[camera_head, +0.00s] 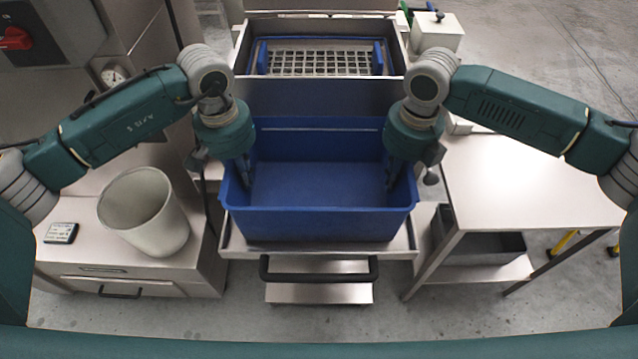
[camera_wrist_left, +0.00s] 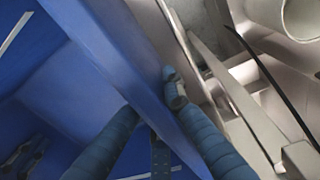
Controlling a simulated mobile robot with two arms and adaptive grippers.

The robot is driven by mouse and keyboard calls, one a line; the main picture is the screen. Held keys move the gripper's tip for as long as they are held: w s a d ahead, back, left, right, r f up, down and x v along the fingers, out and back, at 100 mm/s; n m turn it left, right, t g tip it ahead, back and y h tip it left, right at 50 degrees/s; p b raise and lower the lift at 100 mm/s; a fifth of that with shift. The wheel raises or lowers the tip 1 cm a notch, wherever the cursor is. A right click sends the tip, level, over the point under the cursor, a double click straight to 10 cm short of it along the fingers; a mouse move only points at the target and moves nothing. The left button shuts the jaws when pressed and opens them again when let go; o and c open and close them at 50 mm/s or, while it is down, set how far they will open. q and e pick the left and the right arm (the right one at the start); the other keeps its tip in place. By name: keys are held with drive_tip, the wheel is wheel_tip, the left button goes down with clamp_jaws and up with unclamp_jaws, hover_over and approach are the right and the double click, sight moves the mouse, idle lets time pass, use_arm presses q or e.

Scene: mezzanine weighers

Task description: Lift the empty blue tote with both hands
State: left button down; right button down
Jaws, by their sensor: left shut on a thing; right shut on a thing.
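The blue tote (camera_head: 318,222) is empty and upright in the middle of the head view, over a steel cart or tray stand. My left gripper (camera_head: 243,172) is at its left wall, and my right gripper (camera_head: 391,176) is at its right wall. In the left wrist view, my left gripper (camera_wrist_left: 158,118) has one finger inside and one outside the blue wall (camera_wrist_left: 140,75), shut on the rim. My right gripper is shut on the right rim; its fingertips are partly hidden. I cannot tell whether the tote's bottom touches the stand.
A steel stand with a black handle (camera_head: 319,279) is below the tote. A grey bin (camera_head: 144,212) stands on the left cabinet. A steel table (camera_head: 520,180) is at the right. A tray with a grid (camera_head: 318,63) lies behind the tote.

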use_arm(q)
drive_tip(key=shift+r, duration=0.15)
use_arm(e)
drive_tip(key=shift+r, duration=0.1)
